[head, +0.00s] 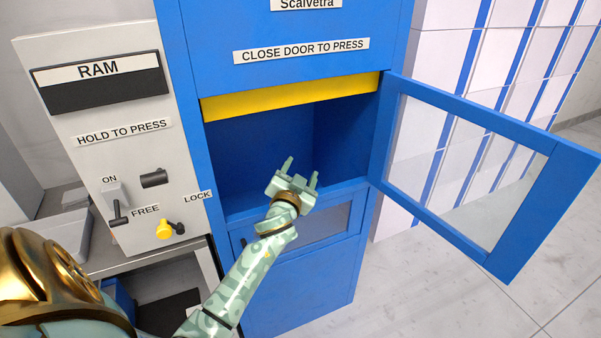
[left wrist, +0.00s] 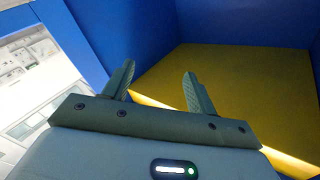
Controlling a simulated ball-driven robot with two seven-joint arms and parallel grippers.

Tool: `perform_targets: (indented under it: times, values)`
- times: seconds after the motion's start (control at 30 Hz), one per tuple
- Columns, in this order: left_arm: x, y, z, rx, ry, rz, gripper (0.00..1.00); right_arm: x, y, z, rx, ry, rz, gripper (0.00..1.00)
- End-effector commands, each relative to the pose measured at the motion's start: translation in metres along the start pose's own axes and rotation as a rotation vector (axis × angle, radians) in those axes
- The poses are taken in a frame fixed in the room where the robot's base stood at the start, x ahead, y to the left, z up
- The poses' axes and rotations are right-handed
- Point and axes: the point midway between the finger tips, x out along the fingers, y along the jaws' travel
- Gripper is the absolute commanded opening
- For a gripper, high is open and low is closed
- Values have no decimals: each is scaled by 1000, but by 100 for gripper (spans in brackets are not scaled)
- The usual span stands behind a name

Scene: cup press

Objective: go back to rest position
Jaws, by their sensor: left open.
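My left gripper (head: 300,168) is open and empty, in front of the open chamber of the blue press (head: 275,32). Its two fingers point up towards the opening, below the yellow bar (head: 290,97). In the left wrist view the open fingers (left wrist: 158,85) stand apart with nothing between them. Beyond them a yellow surface (left wrist: 235,80) and blue walls show. My right gripper is not in view.
The press door (head: 500,255), blue-framed with a clear pane, stands open to the right. A grey control panel (head: 120,185) with switches and a yellow knob (head: 164,229) is at the left. Free floor (head: 430,290) lies at the lower right.

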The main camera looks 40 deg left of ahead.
Motion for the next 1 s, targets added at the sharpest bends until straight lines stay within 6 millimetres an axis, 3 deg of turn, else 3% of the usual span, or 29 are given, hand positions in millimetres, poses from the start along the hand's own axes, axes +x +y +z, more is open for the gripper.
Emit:
perform_targets:
  times: [0.4,0.47,0.57,0.67,0.8,0.87,1.0]
  values:
    - [0,1,-1,30,3,4,57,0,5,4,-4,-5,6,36]
    - [0,12,14,44,-22,38,57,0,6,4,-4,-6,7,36]
    - [-5,52,58,54,-106,139,57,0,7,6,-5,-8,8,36]
    - [-32,101,125,66,-231,268,57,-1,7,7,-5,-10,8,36]
    - [-100,158,221,81,-420,437,57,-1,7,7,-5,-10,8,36]
    - [-137,176,259,88,-501,501,57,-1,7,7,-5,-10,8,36]
    - [-236,202,340,106,-696,633,57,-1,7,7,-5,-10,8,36]
